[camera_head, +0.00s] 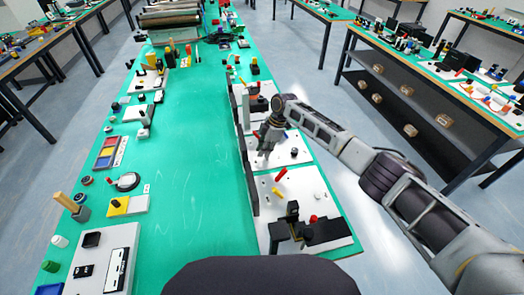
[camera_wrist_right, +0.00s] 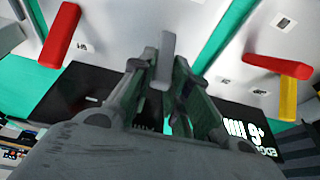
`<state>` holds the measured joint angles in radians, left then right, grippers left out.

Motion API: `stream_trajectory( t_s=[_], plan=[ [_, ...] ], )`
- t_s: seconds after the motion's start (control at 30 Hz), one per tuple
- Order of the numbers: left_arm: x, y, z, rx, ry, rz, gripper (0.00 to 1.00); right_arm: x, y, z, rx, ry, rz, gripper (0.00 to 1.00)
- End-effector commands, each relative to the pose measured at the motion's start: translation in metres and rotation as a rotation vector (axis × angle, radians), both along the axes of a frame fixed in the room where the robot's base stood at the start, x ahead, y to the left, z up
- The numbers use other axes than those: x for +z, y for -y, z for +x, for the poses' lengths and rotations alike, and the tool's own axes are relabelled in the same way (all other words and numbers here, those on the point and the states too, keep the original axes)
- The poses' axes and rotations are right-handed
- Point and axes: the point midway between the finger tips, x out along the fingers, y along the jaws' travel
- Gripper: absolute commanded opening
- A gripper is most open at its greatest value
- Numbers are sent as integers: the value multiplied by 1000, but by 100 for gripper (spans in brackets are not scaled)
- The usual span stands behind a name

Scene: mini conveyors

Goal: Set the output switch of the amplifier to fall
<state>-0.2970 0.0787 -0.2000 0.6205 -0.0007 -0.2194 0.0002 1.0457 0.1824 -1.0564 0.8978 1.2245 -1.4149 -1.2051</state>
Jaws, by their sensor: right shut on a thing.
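My right gripper (camera_head: 266,155) is over a white panel on the right side of the green table. In the right wrist view the right gripper (camera_wrist_right: 164,68) has its fingers closed on a small grey lever (camera_wrist_right: 167,45), which rises between the fingertips. The lever stands on a white panel (camera_wrist_right: 120,30); the head view shows this panel (camera_head: 290,158) partly hidden by the gripper. I cannot read a label that names the amplifier or its switch positions. A black plate with white lettering (camera_wrist_right: 245,132) lies behind the fingers. My left gripper does not show.
A red lever (camera_wrist_right: 62,35) stands left of the fingers. Another red lever (camera_wrist_right: 278,65) and a yellow one (camera_wrist_right: 288,98) stand on the neighbouring panel. A black device with a red knob (camera_head: 313,219) is nearer me. The green table middle (camera_head: 195,150) is clear.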

Motion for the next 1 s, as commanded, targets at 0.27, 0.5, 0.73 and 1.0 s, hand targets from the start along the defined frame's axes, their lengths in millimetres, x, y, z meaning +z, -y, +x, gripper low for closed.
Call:
stream_trajectory(
  t_s=[0.27,0.5,0.73,1.0],
  plan=[
    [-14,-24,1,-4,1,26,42,-1,10,3,-3,-26,141,0],
    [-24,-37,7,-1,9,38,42,0,16,4,-2,-44,234,0],
    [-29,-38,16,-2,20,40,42,1,19,5,-1,-54,282,0],
    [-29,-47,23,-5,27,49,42,3,20,5,-1,-56,295,0]
  ],
)
